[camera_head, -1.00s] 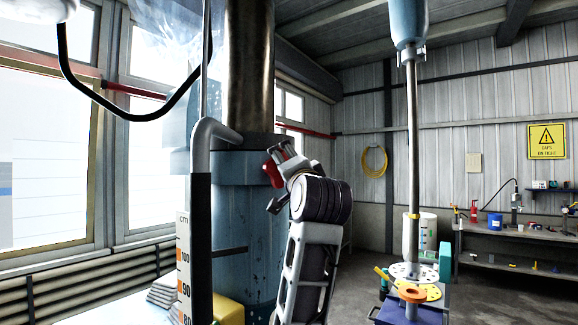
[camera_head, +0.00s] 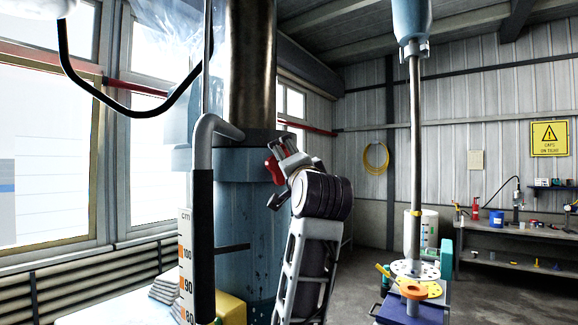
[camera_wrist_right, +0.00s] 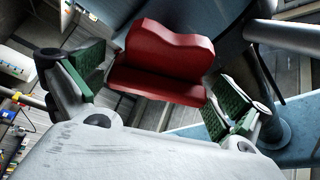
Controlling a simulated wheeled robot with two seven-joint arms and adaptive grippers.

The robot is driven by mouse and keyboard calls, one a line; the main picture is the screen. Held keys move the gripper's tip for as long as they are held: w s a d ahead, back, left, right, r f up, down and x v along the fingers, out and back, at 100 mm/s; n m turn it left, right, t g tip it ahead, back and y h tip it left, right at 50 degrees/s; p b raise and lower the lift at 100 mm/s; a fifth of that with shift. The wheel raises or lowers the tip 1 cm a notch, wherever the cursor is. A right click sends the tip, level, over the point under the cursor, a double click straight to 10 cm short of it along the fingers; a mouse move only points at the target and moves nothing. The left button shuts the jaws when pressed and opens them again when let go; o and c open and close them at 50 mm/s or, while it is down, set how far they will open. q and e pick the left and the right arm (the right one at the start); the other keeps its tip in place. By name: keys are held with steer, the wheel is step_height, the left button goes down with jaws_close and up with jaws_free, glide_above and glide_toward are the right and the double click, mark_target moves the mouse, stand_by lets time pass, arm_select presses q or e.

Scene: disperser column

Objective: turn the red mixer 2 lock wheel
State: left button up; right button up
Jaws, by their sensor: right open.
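The red lock wheel (camera_head: 274,170) shows at the side of the blue mixer column (camera_head: 245,225) in the head view. In the right wrist view the red wheel (camera_wrist_right: 160,62) is a lobed red knob, large and close. My right gripper (camera_head: 274,178) is at the wheel. In the wrist view its two green-padded fingers (camera_wrist_right: 148,92) are open, one on each side of the wheel, with gaps between pads and wheel. The wheel's far side is hidden. My left gripper is not in view.
A grey pipe handle with a black grip (camera_head: 203,240) stands left of the column, near a centimetre scale (camera_head: 186,270). A second mixer shaft (camera_head: 415,150) stands to the right. A workbench (camera_head: 520,232) is at the back right.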

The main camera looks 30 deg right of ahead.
steer(key=v, duration=1.2)
steer(key=shift+w+f, duration=0.1)
stand_by(0.6)
